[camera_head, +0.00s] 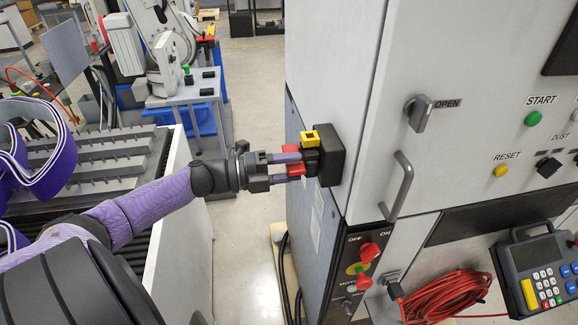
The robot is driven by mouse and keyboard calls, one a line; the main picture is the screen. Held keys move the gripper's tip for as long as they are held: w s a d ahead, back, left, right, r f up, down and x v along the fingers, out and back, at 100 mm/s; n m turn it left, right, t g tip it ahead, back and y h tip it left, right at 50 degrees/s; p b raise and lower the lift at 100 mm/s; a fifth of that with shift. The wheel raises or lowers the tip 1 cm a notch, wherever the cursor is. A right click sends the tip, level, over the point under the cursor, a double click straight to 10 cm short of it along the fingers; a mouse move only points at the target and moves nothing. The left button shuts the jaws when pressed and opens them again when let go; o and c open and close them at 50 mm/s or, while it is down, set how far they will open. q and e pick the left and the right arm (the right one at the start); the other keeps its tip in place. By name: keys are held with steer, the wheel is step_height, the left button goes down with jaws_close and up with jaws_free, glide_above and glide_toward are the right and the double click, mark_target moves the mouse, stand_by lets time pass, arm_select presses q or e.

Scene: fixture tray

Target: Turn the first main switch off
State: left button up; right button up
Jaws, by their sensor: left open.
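A black switch box (333,155) with a yellow part (312,138) and a red handle (297,167) is mounted on the left side of the grey cabinet. My left gripper (290,168) is open, with its purple fingers reaching to the red handle, one above the other. The red handle shows between and behind the fingers; contact cannot be told. A red rotary switch (369,252) on a yellow plate, marked OFF and ON, is on the cabinet's lower front panel. Which one is the first main switch is not labelled. My right gripper is not in view.
The cabinet front (470,70) has a grey OPEN knob (418,112), a door handle (400,187), and START and RESET buttons. A red coiled cable (445,292) and a keypad pendant (541,272) hang lower right. A ribbed metal table (110,160) stands left of clear floor.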

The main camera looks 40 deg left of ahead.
arm_select(q)
steer(key=v, duration=1)
steer(key=s+a+f+n+y+b, duration=0.1)
steer(key=f+n+y+b, duration=0.2)
steer(key=f, duration=0.4)
steer(key=s+a+f+n+t+y+b, duration=0.1)
steer(key=a+f+n+y, duration=0.2)
steer(key=f, duration=0.4)
steer(key=s+f+n+y+b, duration=0.1)
steer(key=f+n+y+b, duration=0.15)
steer(key=f+n, duration=0.3)
steer(key=s+d+f+n+g+y+b, duration=0.2)
steer(key=s+f+n+g, duration=0.15)
steer(key=f, duration=0.75)
steer(key=s+d+f+n+g+y+b, duration=0.25)
steer(key=s+f, duration=0.25)
steer(key=f, duration=0.7)
steer(key=s+d+f+n+g+h+b, duration=0.1)
steer(key=s+d+f+n+g+b, duration=0.4)
steer(key=s+d+f, duration=1.1)
steer(key=d+f+g+b, duration=0.1)
steer(key=d+g, duration=0.1)
steer(key=g, duration=0.1)
steer(key=shift+d+n, duration=0.3)
steer(key=shift+n, duration=0.05)
